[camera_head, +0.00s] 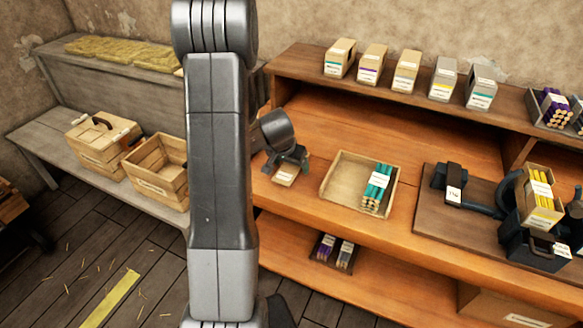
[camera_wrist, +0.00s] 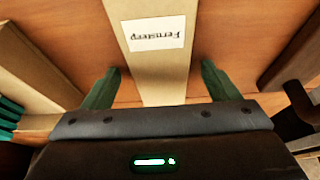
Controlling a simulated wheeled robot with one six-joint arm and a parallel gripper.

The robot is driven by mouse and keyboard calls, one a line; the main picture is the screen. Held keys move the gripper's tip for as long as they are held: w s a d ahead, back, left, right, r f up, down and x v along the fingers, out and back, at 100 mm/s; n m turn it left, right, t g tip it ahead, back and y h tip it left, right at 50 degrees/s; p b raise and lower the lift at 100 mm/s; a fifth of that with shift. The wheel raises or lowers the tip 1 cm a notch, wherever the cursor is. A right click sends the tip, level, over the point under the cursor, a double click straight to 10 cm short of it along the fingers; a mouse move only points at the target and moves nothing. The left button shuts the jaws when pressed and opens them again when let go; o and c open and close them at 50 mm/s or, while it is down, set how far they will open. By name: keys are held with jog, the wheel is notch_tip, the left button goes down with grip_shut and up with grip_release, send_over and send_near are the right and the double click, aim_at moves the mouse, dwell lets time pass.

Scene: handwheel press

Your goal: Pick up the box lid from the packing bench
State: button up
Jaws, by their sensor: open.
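The box lid (camera_head: 284,178) is a small tan piece with a white label, lying on the orange wooden packing bench (camera_head: 300,212), left of a shallow tray. In the wrist view the lid (camera_wrist: 160,72) is a long tan strip, its label reading "Fernsteep" upside down. My gripper (camera_wrist: 160,86) is open, with one green finger on each side of the lid and a visible gap at both sides. In the head view my gripper (camera_head: 287,160) is just above and behind the lid. I cannot tell how far the fingertips are above the bench. My arm hides part of the bench's left end.
The shallow wooden tray (camera_head: 332,184) with teal sticks (camera_head: 377,186) stands close to the right. A black press (camera_head: 530,248) is farther right. Several small boxes (camera_head: 405,72) line the shelf behind. A wooden crate (camera_head: 155,190) stands on the left bench.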

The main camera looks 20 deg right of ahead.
jog(key=c, duration=1.1)
